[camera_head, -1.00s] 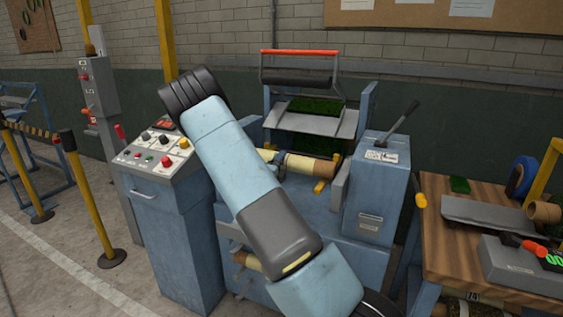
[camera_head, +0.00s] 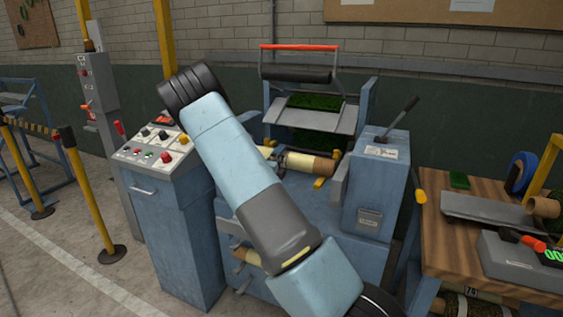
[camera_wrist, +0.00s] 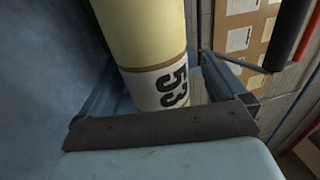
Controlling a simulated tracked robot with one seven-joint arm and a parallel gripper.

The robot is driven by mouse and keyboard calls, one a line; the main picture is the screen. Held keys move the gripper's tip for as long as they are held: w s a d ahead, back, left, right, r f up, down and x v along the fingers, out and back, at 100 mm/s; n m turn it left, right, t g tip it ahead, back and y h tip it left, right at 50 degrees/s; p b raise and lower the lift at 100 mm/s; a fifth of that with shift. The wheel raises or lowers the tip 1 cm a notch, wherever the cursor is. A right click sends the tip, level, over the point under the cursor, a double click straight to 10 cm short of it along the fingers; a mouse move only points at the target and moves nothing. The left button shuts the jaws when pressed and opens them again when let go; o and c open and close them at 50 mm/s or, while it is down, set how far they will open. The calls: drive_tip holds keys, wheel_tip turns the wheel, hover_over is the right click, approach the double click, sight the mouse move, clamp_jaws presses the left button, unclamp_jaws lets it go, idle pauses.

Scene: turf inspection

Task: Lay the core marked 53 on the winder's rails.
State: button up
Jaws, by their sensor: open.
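In the wrist view the core marked 53 (camera_wrist: 150,45) is cream with a thin brown line and a white band bearing the number. It runs between the two fingers of my gripper (camera_wrist: 165,75), which is open. In the head view a cream and brown core (camera_head: 308,164) lies across the winder (camera_head: 325,215), over its yellow rails (camera_head: 320,183). Its number is not readable there, and my arm covers its left part.
A control console (camera_head: 165,200) stands left of the winder. A blue lever box (camera_head: 377,185) stands at its right. A red-handled frame (camera_head: 300,47) rises behind the rails. A wooden bench (camera_head: 450,240) with tools is at the far right. Another roll sits low on the winder's front.

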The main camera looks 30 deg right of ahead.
drive_tip(key=v, duration=1.4)
drive_tip(key=s+d+r+m+g+y, duration=0.2)
drive_tip(key=s+r+m+g, duration=0.45)
drive_tip(key=s+m, duration=0.4)
drive_tip(key=s+d+r+m+g+y, duration=0.25)
drive_tip(key=s+r+m+g, duration=0.4)
drive_tip(key=m, duration=0.75)
drive_tip(key=s+a+r+m+t+y, duration=0.3)
drive_tip(key=s+a+r+m+y, duration=0.2)
drive_tip(key=s+a+m, duration=0.3)
drive_tip(key=s+a+r+m+t+y, duration=0.3)
drive_tip(key=s+a+r+m+y, duration=0.3)
drive_tip(key=s+m, duration=0.5)
drive_tip(key=a, duration=0.2)
drive_tip(key=shift+a, duration=0.3)
drive_tip(key=shift+c, duration=0.5)
